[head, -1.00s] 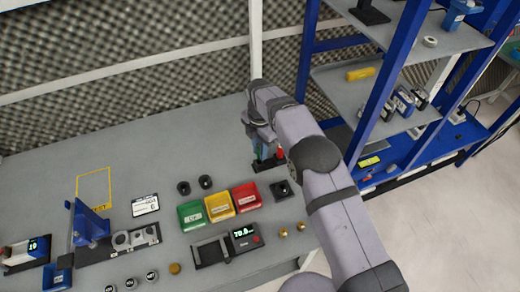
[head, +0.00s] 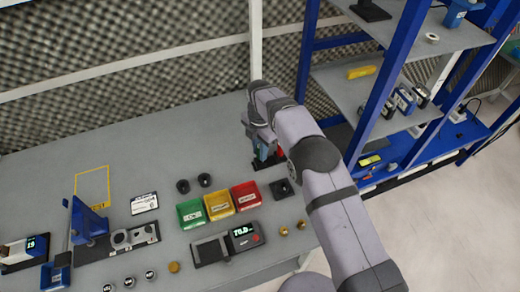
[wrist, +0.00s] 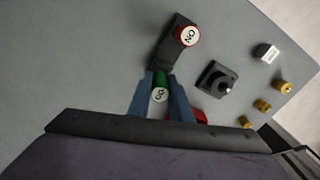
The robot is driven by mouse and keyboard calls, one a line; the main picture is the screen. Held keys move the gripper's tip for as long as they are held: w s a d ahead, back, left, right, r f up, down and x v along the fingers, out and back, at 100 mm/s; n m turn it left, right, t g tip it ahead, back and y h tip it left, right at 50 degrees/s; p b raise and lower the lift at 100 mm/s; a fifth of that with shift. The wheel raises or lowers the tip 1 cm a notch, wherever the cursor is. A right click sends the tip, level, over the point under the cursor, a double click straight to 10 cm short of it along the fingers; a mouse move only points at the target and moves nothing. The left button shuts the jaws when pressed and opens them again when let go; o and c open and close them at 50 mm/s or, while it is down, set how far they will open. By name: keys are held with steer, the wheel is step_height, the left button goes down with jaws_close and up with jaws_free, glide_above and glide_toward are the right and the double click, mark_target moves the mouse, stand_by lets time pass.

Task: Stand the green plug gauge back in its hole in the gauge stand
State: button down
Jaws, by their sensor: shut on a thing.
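The green plug gauge (wrist: 160,84), with "GO" on its pale end face, is between the fingers of my gripper (wrist: 160,79) in the wrist view. My gripper is shut on it. The dark gauge stand (wrist: 157,57) lies just beyond the fingertips, with the green gauge over its near end. Whether the gauge's lower end is in the hole is hidden. A red gauge (wrist: 187,36) marked "NO" stands at the stand's other end. In the head view my gripper (head: 264,152) is over the stand (head: 268,163) and hides most of it.
A dark square block (head: 282,189) with a post stands close to the stand. Red (head: 246,195), yellow (head: 219,202) and green (head: 191,212) bins sit to its left. Brass pieces (head: 284,231) lie nearer the front edge. A blue shelf rack (head: 352,98) rises at the right.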

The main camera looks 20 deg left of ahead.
steer(key=shift+f+b, duration=0.75)
steer(key=shift+f, duration=0.45)
steer(key=c, duration=1.5)
jaws_free()
steer(key=shift+c, duration=0.2)
steer(key=shift+r, duration=0.1)
steer(key=shift+r+b, duration=1.25)
steer(key=shift+r, duration=2.35)
